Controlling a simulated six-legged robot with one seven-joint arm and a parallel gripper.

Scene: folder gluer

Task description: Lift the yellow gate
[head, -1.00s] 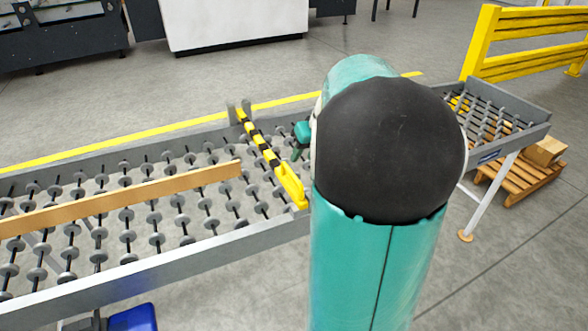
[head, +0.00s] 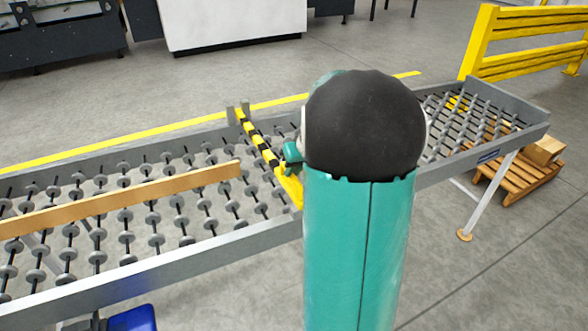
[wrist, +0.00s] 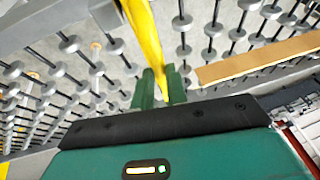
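The yellow gate (head: 260,142) is a bar with black stripes lying across the roller conveyor in the head view. Its far end is at a grey upright bracket, and its near end is close to the front rail, partly hidden by my arm. My gripper (head: 291,157) is at the nearer half of the gate in the head view, its fingers mostly hidden. In the wrist view the two green fingertips (wrist: 160,82) are apart with a narrow gap. The yellow gate (wrist: 146,35) runs down to that gap; whether the fingers touch it is unclear.
The conveyor's grey side rail (head: 190,253) runs along the front. A long tan board (head: 130,197) lies on the rollers left of the gate. A wooden pallet (head: 520,178) stands at right, below the conveyor end, and a yellow barrier (head: 525,45) behind.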

